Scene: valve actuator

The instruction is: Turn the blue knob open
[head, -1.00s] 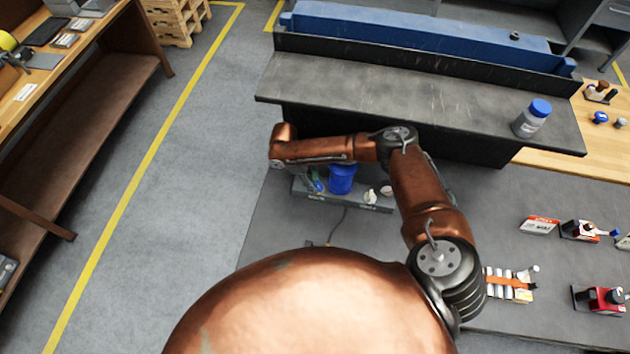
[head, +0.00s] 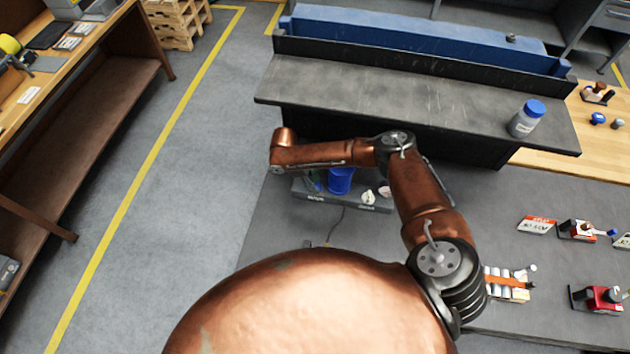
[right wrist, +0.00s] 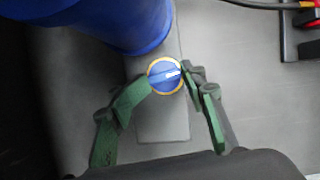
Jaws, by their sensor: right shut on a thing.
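The blue knob (right wrist: 158,80), with a yellow rim and a pale mark, sits on a grey base in the right wrist view. My right gripper (right wrist: 167,78) has its green fingers on either side of it and is shut on the knob. A tall blue cylinder (right wrist: 115,22) stands right beside the knob. It also shows in the head view (head: 341,180), on a low grey unit under the bench. In the head view my right gripper is mostly hidden by my own arm, and I cannot make out the knob. My left gripper is not in view.
A dark bench (head: 400,95) overhangs the far side of the work spot. A blue-capped jar (head: 526,120) stands on its right end. Small red and white devices (head: 600,298) lie on the grey surface at right. Floor at left is clear.

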